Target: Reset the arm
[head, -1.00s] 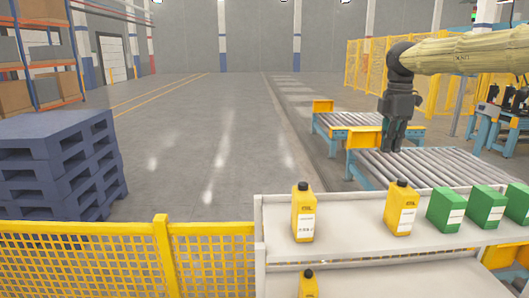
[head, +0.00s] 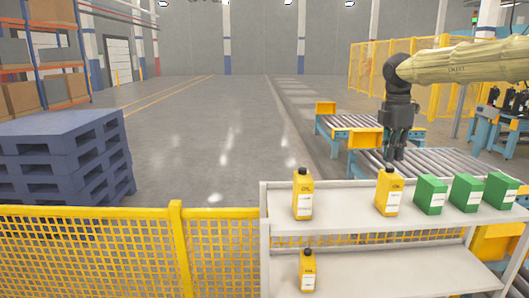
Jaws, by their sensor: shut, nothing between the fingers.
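My gripper (head: 391,150) hangs pointing down at the right of the head view, under my arm in its tan sleeve, which reaches in from the right edge. It is shut and empty. In the picture its fingertips lie just above the cap of a yellow oil bottle (head: 388,194) on the white shelf's top; I cannot tell whether they touch or are apart in depth.
The white shelf (head: 340,225) also holds another yellow bottle (head: 303,196), several green boxes (head: 430,195) and a lower yellow bottle (head: 307,270). A yellow fence (head: 90,245) and blue pallets (head: 65,160) stand left. Roller conveyors (head: 440,162) lie behind. The middle floor is open.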

